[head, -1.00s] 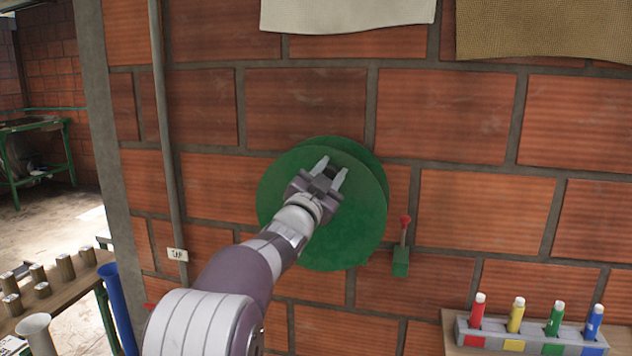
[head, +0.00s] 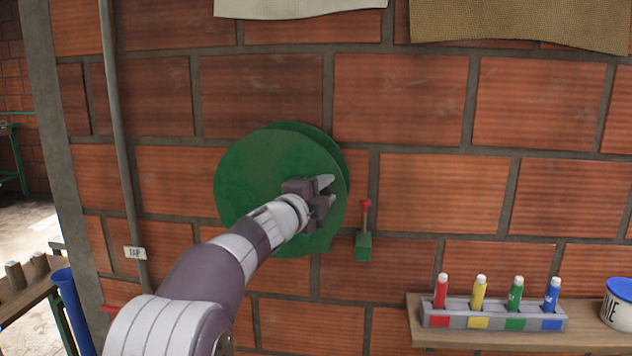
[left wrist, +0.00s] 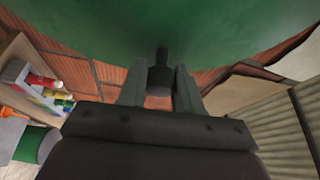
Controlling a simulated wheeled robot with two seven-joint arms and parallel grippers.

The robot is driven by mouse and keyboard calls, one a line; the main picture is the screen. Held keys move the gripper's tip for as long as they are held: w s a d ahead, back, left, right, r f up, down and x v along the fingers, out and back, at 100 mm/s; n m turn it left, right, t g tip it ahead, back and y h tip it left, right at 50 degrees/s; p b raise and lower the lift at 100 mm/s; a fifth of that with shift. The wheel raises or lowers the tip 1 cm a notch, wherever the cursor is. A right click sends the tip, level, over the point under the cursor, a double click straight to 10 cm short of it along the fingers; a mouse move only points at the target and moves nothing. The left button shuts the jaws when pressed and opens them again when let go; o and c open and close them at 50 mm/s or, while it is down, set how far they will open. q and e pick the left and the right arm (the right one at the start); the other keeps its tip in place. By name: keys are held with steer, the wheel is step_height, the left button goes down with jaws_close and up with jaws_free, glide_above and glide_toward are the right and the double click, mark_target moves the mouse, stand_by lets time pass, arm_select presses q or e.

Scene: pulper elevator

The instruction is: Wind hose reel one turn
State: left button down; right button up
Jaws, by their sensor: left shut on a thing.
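The green hose reel (head: 262,172) is a round disc mounted on the brick wall, in the middle of the head view. Its green face also fills the top of the left wrist view (left wrist: 200,25). My left gripper (head: 327,190) is at the right part of the disc's face. In the left wrist view its fingers are closed on both sides of a dark crank knob (left wrist: 160,82), which stands out from the disc on a short stem. In the head view the knob is hidden by the gripper. My right gripper is not in view.
A red-knobbed lever on a green box (head: 363,247) is on the wall just right of the reel. A shelf (head: 415,338) at the lower right holds a rack of several coloured markers (head: 497,312) and a tin (head: 619,305). A pipe (head: 118,150) runs up the wall at left.

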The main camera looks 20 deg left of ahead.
mark_target(337, 203)
arm_select(q)
steer(key=shift+w+d+f+m+g, duration=0.1)
steer(key=shift+f+m+g, duration=0.15)
steer(key=shift+f+m, duration=0.35)
steer(key=shift+s+d+f+m+g, duration=0.1)
steer(key=shift+f+m+g, duration=0.1)
steer(key=shift+f+m, duration=0.35)
steer(key=shift+w+d+f+m+g, duration=0.1)
steer(key=shift+f+m+g, duration=0.15)
steer(key=shift+f+m, duration=0.35)
steer(key=shift+f, duration=0.2)
steer(key=c, duration=0.8)
jaws_free()
steer(key=shift+d, duration=0.1)
steer(key=shift+r, duration=0.1)
steer(key=s, duration=0.4)
steer(key=s+a+b, duration=0.1)
steer(key=s, duration=0.3)
steer(key=s+a+r+b, duration=0.1)
steer(key=s, duration=0.3)
steer(key=shift+s, duration=0.2)
